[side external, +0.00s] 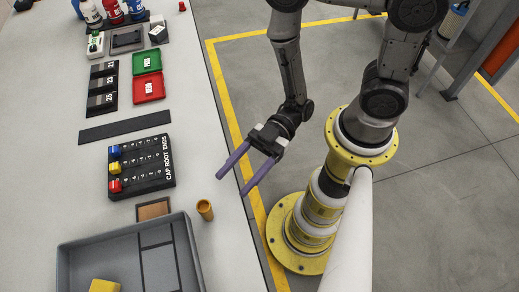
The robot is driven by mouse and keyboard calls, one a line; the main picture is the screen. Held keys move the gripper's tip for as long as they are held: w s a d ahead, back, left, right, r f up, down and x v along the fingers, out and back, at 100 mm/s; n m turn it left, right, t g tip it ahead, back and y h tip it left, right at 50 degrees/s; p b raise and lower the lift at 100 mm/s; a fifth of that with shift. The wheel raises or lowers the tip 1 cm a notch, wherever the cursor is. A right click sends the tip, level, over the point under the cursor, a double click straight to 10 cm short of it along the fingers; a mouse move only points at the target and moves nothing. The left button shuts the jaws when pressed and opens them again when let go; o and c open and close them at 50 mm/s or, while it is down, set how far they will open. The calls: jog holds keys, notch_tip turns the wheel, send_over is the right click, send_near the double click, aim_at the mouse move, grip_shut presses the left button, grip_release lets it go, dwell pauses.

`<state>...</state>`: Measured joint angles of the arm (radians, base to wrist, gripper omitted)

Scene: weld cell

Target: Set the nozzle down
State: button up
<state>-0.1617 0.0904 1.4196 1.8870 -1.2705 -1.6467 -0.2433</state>
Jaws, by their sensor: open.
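A small tan, hollow-topped cylinder that looks like the nozzle (205,210) stands upright on the grey bench, near its right edge. It is just right of a brown square pad (154,209) and above the top right corner of a grey tray (65,252). My gripper (231,185), with two long purple fingers, is open. Its fingertips point down and left near the bench's right edge. They are up and right of the cylinder and apart from it in the picture. Nothing shows between the fingers.
A black block marked "CAP ROOT ENDS" (152,176) holds red, blue and yellow pieces. A yellow block (104,286) sits in the tray.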

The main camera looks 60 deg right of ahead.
jog(key=s+d, duration=0.1)
jog(key=d, duration=0.5)
jog(key=shift+d, duration=0.15)
jog(key=shift+o, duration=0.4)
jog(key=shift+s+d, duration=0.1)
jog(key=shift+d, duration=0.2)
jog(key=m+t+h, duration=0.3)
jog(key=m+h, duration=0.1)
jog(key=h, duration=0.2)
send_near(207, 203)
jog(key=shift+n, duration=0.3)
jog(key=x, duration=1.1)
